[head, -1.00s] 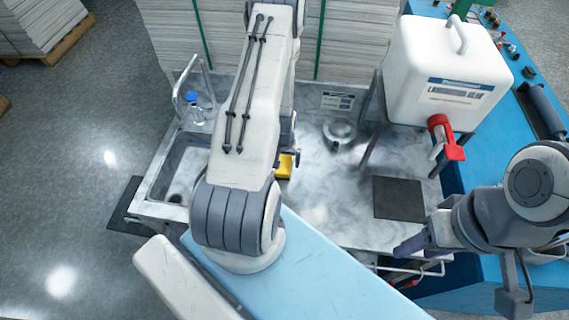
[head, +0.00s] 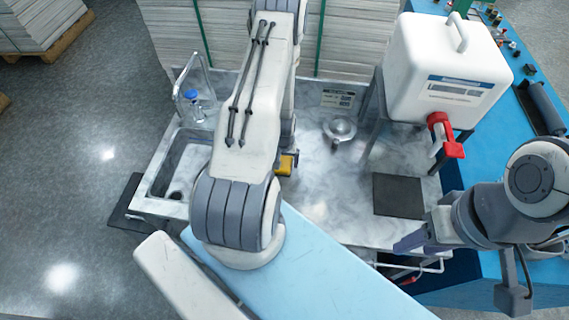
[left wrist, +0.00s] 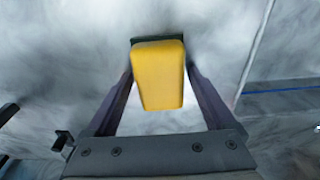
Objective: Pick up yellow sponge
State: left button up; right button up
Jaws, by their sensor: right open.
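The yellow sponge (head: 286,164) lies on the grey marbled counter (head: 320,200), mostly hidden in the head view behind my left arm. In the left wrist view the sponge (left wrist: 158,75) stands between the two fingers of my left gripper (left wrist: 160,72), with a dark green edge at its far end. The fingertips are close along both its sides; I cannot tell whether they press on it. My right gripper (head: 408,246) is open and empty at the counter's front right, well away from the sponge.
A sink (head: 180,165) with a tap is left of the sponge. A white canister (head: 447,70) with a red tap stands on a rack at the right. A dark mat (head: 398,196) and a round metal piece (head: 340,129) are on the counter. Stacked sheets (head: 360,40) stand behind.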

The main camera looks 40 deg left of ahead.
aim_at(285, 159)
pick_arm(q)
jog(key=c, duration=1)
jog(key=shift+r, duration=0.2)
jog(key=shift+c, duration=0.2)
jog(key=shift+r, duration=0.35)
notch_tip(285, 159, up, 3)
jog(key=shift+d+r+b, duration=0.1)
jog(key=shift+r+b, duration=0.1)
jog(key=shift+b, duration=0.8)
jog(key=d, duration=0.1)
jog(key=d+r, duration=0.1)
jog(key=d, duration=0.1)
jog(key=d+r+b, duration=0.1)
jog(key=shift+w+d+r, duration=0.1)
jog(key=shift+d+r, duration=0.1)
jog(key=shift+d, duration=0.05)
jog(key=d+r+p, duration=0.1)
jog(key=d+r, duration=0.3)
jog(key=d, duration=0.3)
jog(key=shift+r, duration=0.25)
